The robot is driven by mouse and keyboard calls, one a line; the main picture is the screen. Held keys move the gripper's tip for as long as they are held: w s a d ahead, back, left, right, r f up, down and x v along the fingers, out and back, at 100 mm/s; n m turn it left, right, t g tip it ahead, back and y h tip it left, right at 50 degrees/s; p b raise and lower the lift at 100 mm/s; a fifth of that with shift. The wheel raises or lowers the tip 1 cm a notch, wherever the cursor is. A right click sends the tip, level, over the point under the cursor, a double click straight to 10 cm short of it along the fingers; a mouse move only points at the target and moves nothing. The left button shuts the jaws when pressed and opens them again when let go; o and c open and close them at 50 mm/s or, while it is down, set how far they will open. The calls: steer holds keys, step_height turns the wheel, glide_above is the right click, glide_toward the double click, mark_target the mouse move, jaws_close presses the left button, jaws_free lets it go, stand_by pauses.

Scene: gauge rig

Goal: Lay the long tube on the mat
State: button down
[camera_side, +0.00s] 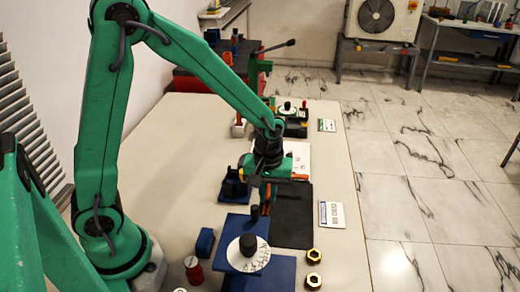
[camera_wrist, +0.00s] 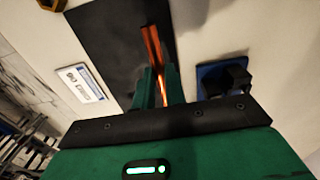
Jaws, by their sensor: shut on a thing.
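The long tube, orange-copper in colour, shows in the wrist view (camera_wrist: 151,42) between my gripper's green fingers (camera_wrist: 160,82), its far end reaching out past them over the mat. The mat is a black rectangle on the table (camera_side: 292,228), also in the wrist view (camera_wrist: 105,35). My gripper is shut on the tube near the mat's left edge. I cannot tell whether the tube touches the mat.
A blue holder with a dark block (camera_side: 234,186) stands left of the mat, also in the wrist view (camera_wrist: 224,78). A blue stand with a white dial (camera_side: 248,256) is in front. A label card (camera_side: 332,214) lies right of the mat. Brass nuts (camera_side: 313,256) lie near the front.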

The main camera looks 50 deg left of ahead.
mark_target(267, 208)
steer(key=shift+f, duration=0.75)
steer(key=shift+f, duration=0.1)
steer(key=shift+f, duration=1.75)
steer(key=shift+f, duration=0.15)
steer(key=c, duration=1.5)
jaws_free()
steer(key=shift+o, duration=0.2)
